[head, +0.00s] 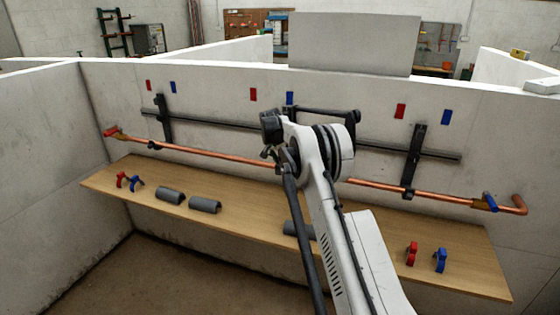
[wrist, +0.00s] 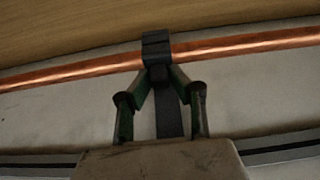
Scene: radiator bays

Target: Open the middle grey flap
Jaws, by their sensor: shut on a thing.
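In the wrist view the middle grey flap (wrist: 156,42) is a dark block lying across the copper pipe (wrist: 240,45), at the end of a dark upright bracket (wrist: 169,118). My gripper (wrist: 158,76) has both fingertips closed in on the near edge of this flap, just beside the pipe. The flap lies against the pipe; whether it is latched or slightly lifted I cannot tell. In the head view my arm hides the middle flap and most of my gripper. The left flap (head: 154,146) and right flap (head: 408,193) sit on the pipe at their brackets.
A wooden shelf (head: 260,228) below the pipe holds grey half-shells (head: 204,205) and red (head: 412,253) and blue clips (head: 440,260). A dark horizontal rail (head: 215,122) runs along the wall above the pipe. Red and blue valve handles are at the pipe ends.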

